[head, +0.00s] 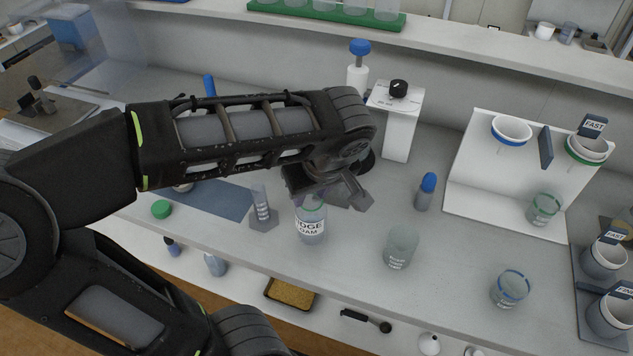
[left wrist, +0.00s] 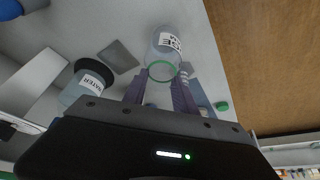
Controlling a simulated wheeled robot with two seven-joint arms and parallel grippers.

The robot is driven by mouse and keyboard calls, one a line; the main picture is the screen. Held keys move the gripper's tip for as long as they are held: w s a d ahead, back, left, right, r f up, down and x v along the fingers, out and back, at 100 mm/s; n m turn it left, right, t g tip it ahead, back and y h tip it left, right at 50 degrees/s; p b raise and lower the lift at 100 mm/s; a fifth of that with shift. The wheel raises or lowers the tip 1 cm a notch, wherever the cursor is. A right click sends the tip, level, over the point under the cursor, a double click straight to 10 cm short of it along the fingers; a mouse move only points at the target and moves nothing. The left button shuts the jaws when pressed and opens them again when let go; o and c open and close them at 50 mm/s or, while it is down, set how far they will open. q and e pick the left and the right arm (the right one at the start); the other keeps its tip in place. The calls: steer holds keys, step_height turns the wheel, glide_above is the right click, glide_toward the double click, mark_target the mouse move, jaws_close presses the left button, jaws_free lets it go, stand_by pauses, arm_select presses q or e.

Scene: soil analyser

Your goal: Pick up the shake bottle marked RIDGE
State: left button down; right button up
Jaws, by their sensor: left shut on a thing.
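The shake bottle marked RIDGE (head: 311,228) is clear, with a white label reading "...DGE ...OAM" and a green ring at its neck. It looks upright at the bench's front part; I cannot tell whether its base touches the bench. My left gripper (head: 318,199) comes down over its top and is shut on its neck. In the left wrist view the bottle (left wrist: 168,45) shows its label and green ring at the tips of the left gripper's fingers (left wrist: 160,84). My right gripper is not in view.
A graduated cylinder (head: 262,207) stands close left of the bottle. A beaker (head: 400,248) and a blue-capped bottle (head: 425,193) are to its right. A green cap (head: 161,209) lies near the blue mat (head: 215,198). A white funnel stand (head: 488,200) is farther right.

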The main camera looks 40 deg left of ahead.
arm_select(q)
steer(key=shift+s+d, duration=0.25)
steer(key=shift+s, duration=0.55)
